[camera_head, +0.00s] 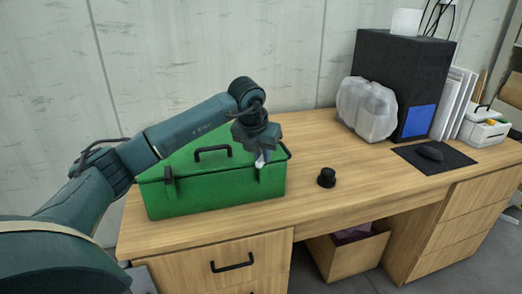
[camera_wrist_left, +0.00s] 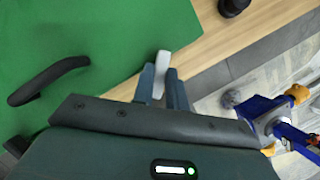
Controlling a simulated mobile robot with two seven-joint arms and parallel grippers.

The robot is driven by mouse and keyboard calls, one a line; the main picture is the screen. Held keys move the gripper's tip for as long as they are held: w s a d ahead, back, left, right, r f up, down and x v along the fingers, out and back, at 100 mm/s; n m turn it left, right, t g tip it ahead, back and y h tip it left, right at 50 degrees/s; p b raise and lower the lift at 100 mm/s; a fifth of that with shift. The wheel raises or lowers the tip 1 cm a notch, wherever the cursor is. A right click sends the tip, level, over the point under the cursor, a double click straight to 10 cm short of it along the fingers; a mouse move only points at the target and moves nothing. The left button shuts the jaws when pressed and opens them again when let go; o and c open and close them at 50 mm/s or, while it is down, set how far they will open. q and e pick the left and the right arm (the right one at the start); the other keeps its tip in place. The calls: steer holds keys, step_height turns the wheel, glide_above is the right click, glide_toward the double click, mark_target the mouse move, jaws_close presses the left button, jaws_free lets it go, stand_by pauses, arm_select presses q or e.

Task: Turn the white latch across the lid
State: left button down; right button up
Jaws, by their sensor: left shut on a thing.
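The green box (camera_head: 215,193) stands on the desk with its lid closed. A black handle (camera_head: 212,149) is on the lid, and it also shows in the left wrist view (camera_wrist_left: 48,78). The white latch (camera_wrist_left: 160,68) is at the box's front right edge. It sits between the fingers of my left gripper (camera_wrist_left: 163,88), which is shut on it. In the head view the left gripper (camera_head: 262,157) comes down over the front right part of the box, and only a small part of the latch shows. My right gripper is in neither view.
A small black knob-like object (camera_head: 326,177) stands on the desk right of the box. Farther right are a translucent jug (camera_head: 367,109), a black computer case (camera_head: 403,75) and a mouse (camera_head: 429,153) on a mat. The desk's front middle is clear.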

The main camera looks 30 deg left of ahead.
arm_select(q)
steer(key=n+y, duration=0.1)
steer(key=n, duration=0.3)
steer(key=shift+w+d+r+n+y, duration=0.1)
steer(key=shift+d+n+y, duration=0.05)
steer(key=shift+n+y, duration=0.2)
steer(key=shift+n+g+y+p, duration=0.35)
steer(key=shift+n+g+y, duration=0.25)
steer(key=shift+n, duration=1.25)
steer(key=c, duration=1.4)
jaws_free()
steer(key=p+v, duration=0.1)
steer(key=v, duration=1.2)
steer(key=shift+w, duration=0.1)
